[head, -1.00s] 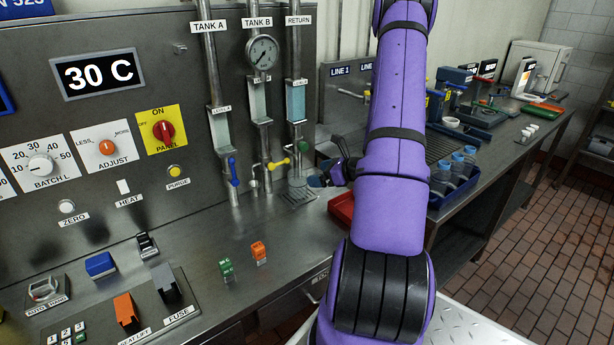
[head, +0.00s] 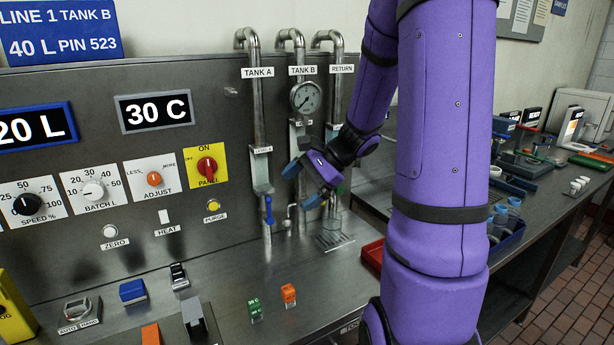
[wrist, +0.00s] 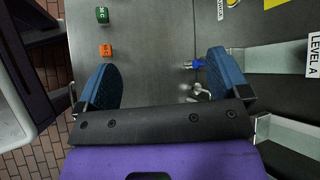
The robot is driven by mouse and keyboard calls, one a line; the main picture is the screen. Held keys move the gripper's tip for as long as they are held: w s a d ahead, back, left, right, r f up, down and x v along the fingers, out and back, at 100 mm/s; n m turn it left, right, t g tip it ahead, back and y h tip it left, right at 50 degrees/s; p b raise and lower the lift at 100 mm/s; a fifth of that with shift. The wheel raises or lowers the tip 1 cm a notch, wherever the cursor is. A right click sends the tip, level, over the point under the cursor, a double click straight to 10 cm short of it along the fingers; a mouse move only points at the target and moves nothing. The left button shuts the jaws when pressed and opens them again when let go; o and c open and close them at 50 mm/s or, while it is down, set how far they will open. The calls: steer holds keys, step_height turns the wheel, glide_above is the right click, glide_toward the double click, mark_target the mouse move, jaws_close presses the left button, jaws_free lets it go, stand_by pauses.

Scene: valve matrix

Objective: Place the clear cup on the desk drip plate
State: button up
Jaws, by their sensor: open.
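The clear cup (head: 332,224) stands on the desk drip plate (head: 333,243) below the RETURN pipe in the head view. It looks upright; its upper part is partly covered by my gripper and the pipe fittings. My gripper (head: 302,185) is open, above and to the left of the cup, in front of the TANK B pipe, and apart from the cup. In the wrist view my gripper (wrist: 162,82) shows two blue finger pads spread wide with nothing between them. The cup and plate are not visible in the wrist view.
A blue valve handle (head: 268,211) sticks out below TANK A, close to my gripper. Green (head: 255,309) and orange (head: 288,294) blocks stand on the desk. A red tray (head: 373,254) lies right of the plate. The desk between blocks and plate is clear.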

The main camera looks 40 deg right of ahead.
steer(key=s+a+r+n+h, duration=0.8)
steer(key=s+a+r+n, duration=0.5)
steer(key=s+n, duration=0.4)
steer(key=shift+s+a+r+n, duration=0.25)
steer(key=shift+s+a+n, duration=0.15)
steer(key=shift+a, duration=0.35)
